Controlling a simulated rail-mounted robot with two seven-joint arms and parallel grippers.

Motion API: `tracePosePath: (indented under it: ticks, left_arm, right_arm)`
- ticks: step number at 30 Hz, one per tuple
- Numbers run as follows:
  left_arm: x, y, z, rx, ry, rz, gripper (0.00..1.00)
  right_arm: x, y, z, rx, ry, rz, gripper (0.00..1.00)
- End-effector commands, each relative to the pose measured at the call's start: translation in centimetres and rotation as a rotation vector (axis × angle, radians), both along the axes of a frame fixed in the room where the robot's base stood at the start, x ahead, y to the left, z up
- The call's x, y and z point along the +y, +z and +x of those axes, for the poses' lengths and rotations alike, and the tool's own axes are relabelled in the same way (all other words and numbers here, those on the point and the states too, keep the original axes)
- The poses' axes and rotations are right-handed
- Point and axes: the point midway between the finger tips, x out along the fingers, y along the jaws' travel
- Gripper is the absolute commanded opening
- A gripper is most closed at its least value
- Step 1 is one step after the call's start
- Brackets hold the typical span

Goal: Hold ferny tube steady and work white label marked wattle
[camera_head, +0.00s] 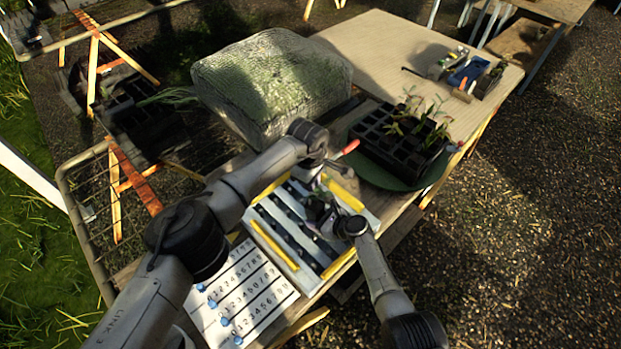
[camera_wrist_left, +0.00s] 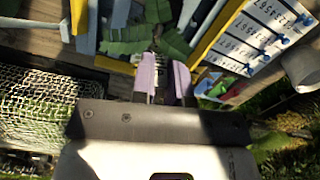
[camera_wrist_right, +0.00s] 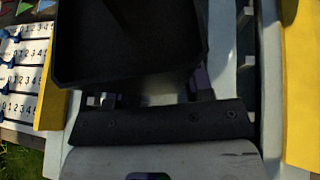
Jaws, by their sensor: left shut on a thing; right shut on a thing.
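My right gripper (camera_wrist_right: 150,95) is shut on a dark square tube (camera_wrist_right: 125,45), which fills the top of the right wrist view. In the head view the right gripper (camera_head: 326,208) is low over the striped rack. My left gripper (camera_wrist_left: 165,75) has its two purple fingertips close together, right by the green ferny leaves (camera_wrist_left: 135,38). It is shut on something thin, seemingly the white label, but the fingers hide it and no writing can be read. In the head view the left gripper (camera_head: 318,172) is just above the right one.
The rack (camera_head: 290,262) has yellow edges and dark slots. A numbered white board (camera_head: 245,300) with blue pegs lies beside it. A mesh-covered block (camera_head: 270,80) stands behind; a black seedling tray (camera_head: 398,150) stands at the right. The tan tabletop (camera_head: 375,50) is mostly clear.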

Motion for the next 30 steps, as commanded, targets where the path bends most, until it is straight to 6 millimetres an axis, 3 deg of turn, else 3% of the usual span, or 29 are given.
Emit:
tracePosePath:
  ticks: [30]
  left_arm:
    - [0.0,-3.2,0.0,0.000,-0.001,0.000,0.00]
  right_arm:
    - [0.0,0.0,0.0,0.000,0.000,0.000,0.34]
